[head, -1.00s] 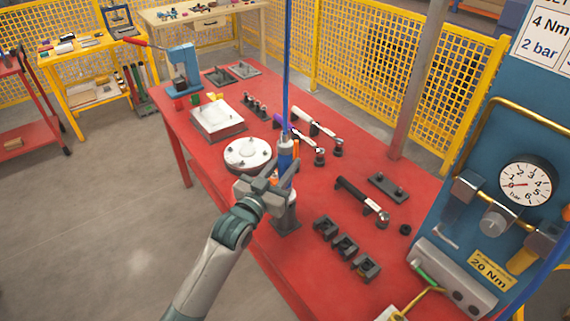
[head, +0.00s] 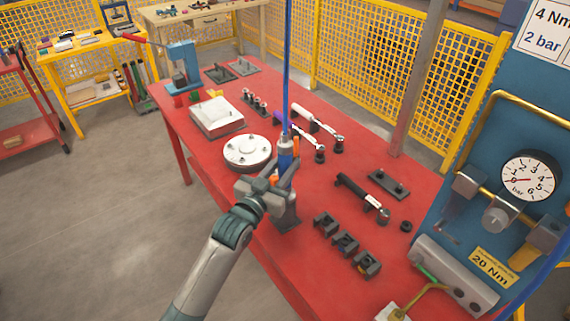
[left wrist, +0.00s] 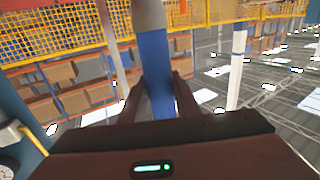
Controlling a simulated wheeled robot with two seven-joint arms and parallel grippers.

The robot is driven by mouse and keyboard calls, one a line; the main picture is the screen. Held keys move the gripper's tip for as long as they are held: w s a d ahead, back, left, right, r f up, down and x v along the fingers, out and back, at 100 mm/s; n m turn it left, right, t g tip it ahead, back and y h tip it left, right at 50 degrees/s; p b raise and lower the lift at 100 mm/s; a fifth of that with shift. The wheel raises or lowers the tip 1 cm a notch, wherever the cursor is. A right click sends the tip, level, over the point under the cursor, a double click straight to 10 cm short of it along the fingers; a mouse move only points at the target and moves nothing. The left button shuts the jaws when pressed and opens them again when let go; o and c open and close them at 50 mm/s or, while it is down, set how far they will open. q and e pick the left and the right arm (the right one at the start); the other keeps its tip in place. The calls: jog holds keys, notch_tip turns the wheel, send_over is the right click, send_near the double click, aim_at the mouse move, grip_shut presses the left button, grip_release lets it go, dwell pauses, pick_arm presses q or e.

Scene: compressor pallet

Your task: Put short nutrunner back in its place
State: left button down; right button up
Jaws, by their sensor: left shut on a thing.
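The short nutrunner (head: 285,151) is an upright blue tool with a grey top, and a blue hose runs straight up from it in the head view. My left gripper (head: 279,181) is shut around its body. In the left wrist view the blue body (left wrist: 157,75) stands between the two dark fingers of the gripper (left wrist: 158,98). A dark grey stand (head: 286,215) is directly below the nutrunner on the red table. The gripper hides the tool's lower end, so I cannot tell how far it sits in the stand. My right gripper is not in view.
The red table (head: 330,235) holds a round white flange (head: 247,151) left of the gripper. Several dark blocks (head: 345,243) and a black-handled wrench (head: 360,195) lie to the right. A blue panel with a gauge (head: 529,176) stands at the right edge.

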pick_arm(q)
jog(key=shift+f+b, duration=0.3)
jog(key=c, duration=1.3)
grip_release()
jog(key=shift+f, duration=0.2)
jog(key=shift+b+v, duration=2.25)
jog(key=shift+v, duration=6.55)
